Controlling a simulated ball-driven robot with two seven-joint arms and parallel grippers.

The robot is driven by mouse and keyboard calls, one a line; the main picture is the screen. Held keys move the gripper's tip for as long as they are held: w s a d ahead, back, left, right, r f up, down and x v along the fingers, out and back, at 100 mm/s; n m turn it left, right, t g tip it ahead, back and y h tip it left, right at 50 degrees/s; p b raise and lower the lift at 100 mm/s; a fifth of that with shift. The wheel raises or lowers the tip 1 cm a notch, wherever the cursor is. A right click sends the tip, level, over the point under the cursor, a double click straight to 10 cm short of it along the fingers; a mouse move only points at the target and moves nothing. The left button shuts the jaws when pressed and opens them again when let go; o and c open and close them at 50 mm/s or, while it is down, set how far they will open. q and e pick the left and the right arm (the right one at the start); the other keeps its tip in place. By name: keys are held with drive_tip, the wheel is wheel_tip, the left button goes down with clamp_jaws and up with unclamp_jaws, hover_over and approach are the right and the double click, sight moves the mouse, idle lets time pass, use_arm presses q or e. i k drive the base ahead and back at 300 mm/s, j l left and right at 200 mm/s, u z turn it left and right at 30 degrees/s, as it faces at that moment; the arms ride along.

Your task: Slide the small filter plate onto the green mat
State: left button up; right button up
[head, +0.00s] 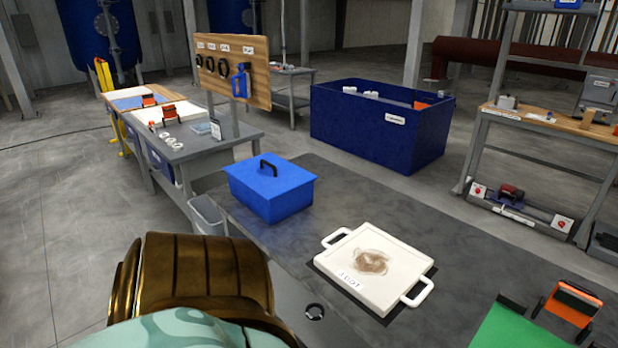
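The small filter plate (372,266) is a white square slab with a loop handle on two opposite sides, a brown stain in its middle and a small label near its front left edge. It lies flat on a black pad on the dark grey table. The green mat (518,331) shows at the bottom right, partly cut off by the frame edge. A strip of table lies between plate and mat, and they do not touch. Neither of my grippers is in view; only a brass and pale green part of my arm shows at the lower left.
A blue box with a black handle (270,188) stands on the dark table (335,192), back left of the plate. An orange and black item (571,302) is beside the green mat. A large blue bin (372,138) stands behind the table. A grey bucket (207,215) is at the table's left.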

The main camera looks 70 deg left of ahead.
sight(379, 269)
drive_tip(key=u, duration=1.7)
